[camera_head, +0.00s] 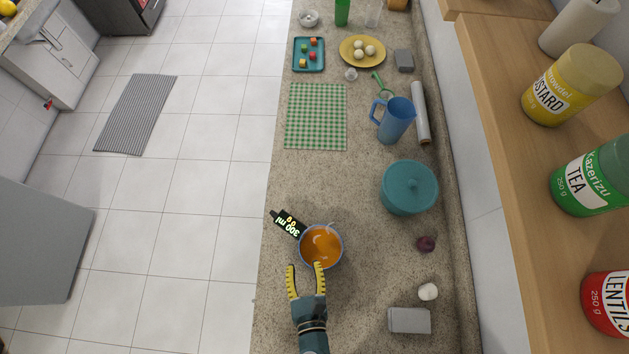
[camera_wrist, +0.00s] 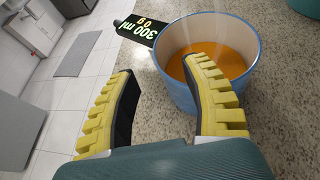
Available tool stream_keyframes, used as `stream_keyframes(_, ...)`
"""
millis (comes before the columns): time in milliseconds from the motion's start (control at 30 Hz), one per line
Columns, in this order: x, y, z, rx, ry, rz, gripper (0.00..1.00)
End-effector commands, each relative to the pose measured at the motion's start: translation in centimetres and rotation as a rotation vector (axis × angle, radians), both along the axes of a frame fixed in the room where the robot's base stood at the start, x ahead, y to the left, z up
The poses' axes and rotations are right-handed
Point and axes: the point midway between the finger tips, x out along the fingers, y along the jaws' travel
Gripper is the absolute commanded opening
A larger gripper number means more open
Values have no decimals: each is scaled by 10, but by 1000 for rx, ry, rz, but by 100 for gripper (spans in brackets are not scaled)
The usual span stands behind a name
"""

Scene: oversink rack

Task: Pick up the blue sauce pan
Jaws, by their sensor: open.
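The blue sauce pan (camera_head: 321,246) stands on the speckled counter near the lower middle of the head view, with orange liquid inside. A black tag-like piece reading "300 ml, 0 g" (camera_head: 286,223) extends from its upper left side. My gripper (camera_head: 305,268) is open and empty, with yellow ridged fingers pointing at the pan's near side. In the wrist view the pan (camera_wrist: 175,83) is at the upper right, and my gripper (camera_wrist: 162,85) shows its right finger overlapping the pan's near left wall. The left finger is outside the pan, over the counter edge. Contact cannot be told.
A teal lidded pot (camera_head: 408,187) stands behind and right of the pan. A dark red onion-like item (camera_head: 426,244), a white item (camera_head: 428,291) and a grey box (camera_head: 409,320) lie to the right. The counter's left edge is close to the pan. A green checkered mat (camera_head: 316,115) lies farther back.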

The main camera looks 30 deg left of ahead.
Motion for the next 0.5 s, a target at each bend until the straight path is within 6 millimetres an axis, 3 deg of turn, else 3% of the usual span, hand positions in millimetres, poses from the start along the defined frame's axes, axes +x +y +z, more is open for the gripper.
stream_keyframes(500,46,38,-19,-2,-5,12,48)
